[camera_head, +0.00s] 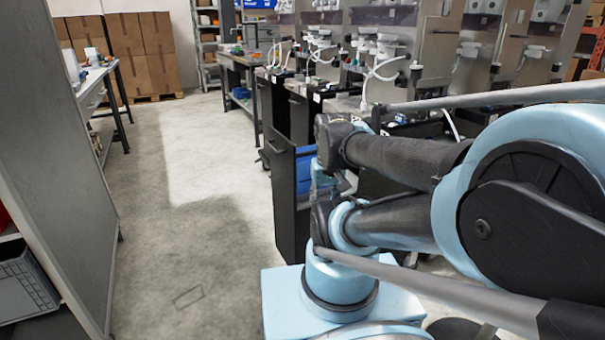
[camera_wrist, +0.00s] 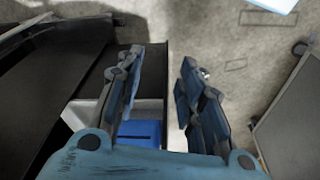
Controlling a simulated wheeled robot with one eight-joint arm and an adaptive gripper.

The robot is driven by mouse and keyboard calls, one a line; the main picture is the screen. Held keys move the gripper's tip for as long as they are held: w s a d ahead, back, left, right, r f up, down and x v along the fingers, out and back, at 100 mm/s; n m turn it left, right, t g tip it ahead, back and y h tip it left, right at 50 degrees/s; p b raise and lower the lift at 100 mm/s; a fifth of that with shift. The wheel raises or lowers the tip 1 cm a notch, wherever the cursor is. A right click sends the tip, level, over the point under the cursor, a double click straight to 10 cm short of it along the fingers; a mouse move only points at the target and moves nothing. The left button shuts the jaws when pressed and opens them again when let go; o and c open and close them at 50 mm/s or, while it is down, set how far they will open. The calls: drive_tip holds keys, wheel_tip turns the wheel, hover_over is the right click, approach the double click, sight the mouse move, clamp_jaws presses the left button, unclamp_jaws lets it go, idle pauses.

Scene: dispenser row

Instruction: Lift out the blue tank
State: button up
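The blue tank (camera_head: 306,165) sits inside a pulled-out dark drawer (camera_head: 288,205) in the dispenser row. In the wrist view, part of the blue tank (camera_wrist: 140,130) shows low between my fingers, with its lower part hidden behind my gripper's body. The drawer's grey inside (camera_wrist: 150,105) shows just beyond the tank. My gripper (camera_wrist: 160,65) is over the drawer with its two fingers spread apart and nothing between them. The right finger lies over the floor beside the drawer. In the head view my arm hides part of the drawer and tank.
Dispenser machines (camera_head: 385,60) with white hoses line the right side. A workbench (camera_head: 240,75) stands farther back, with cardboard boxes (camera_head: 150,50) beyond. A grey panel (camera_head: 60,170) stands at the left. The concrete floor (camera_head: 185,200) between is clear.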

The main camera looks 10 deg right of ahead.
drive_tip(key=shift+w+d, duration=0.15)
drive_tip(key=shift+d, duration=0.1)
wheel_tip(320, 180, up, 17)
drive_tip(key=n+g, duration=0.2)
drive_tip(key=n, duration=1.9)
hover_over(307, 154)
drive_tip(key=w, duration=0.1)
wheel_tip(307, 154, down, 17)
drive_tip(key=shift+s, duration=0.1)
